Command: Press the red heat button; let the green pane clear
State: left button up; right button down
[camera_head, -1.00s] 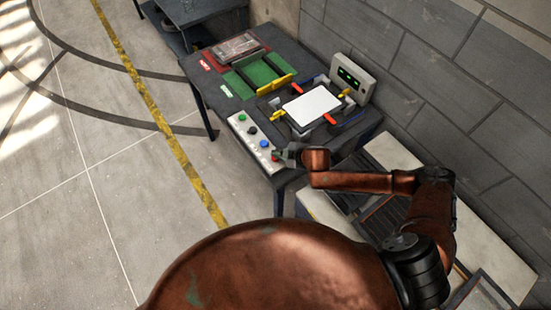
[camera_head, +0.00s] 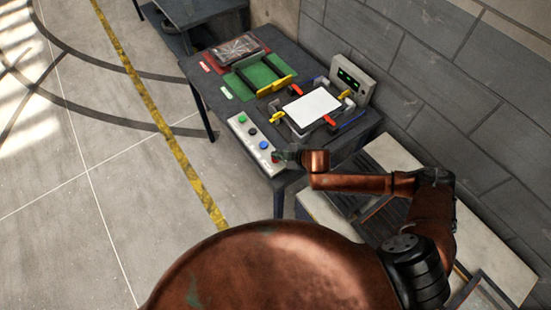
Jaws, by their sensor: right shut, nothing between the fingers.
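A pale control strip (camera_head: 258,151) lies along the table's near left edge, with a green button (camera_head: 242,119), a dark button (camera_head: 252,131), a blue button (camera_head: 264,144) and a red button (camera_head: 275,157) in a row. My right gripper (camera_head: 279,157) is shut and empty at the red button and partly covers it; I cannot tell whether it touches or presses it. A green area (camera_head: 262,72) with dark bars and a yellow edge piece lies at the back. A white pane (camera_head: 313,107) sits in a dark frame with red and yellow clamp pieces. My left gripper is not in view.
A grey box (camera_head: 352,79) with green lit displays stands at the table's right, by the block wall. A dark pane with cracklike lines (camera_head: 238,47) lies on a red area behind. A pale bench (camera_head: 390,154) stands close on the right. Floor on the left is clear.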

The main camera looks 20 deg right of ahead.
jog(key=shift+f, duration=0.15)
jog(key=shift+f, duration=0.25)
jog(key=shift+f, duration=0.5)
dwell(0.9)
jog(key=shift+r, duration=0.1)
jog(key=shift+r+p, duration=0.85)
jog(key=shift+p, duration=0.15)
notch_tip(320, 180, up, 5)
jog(key=p, duration=0.5)
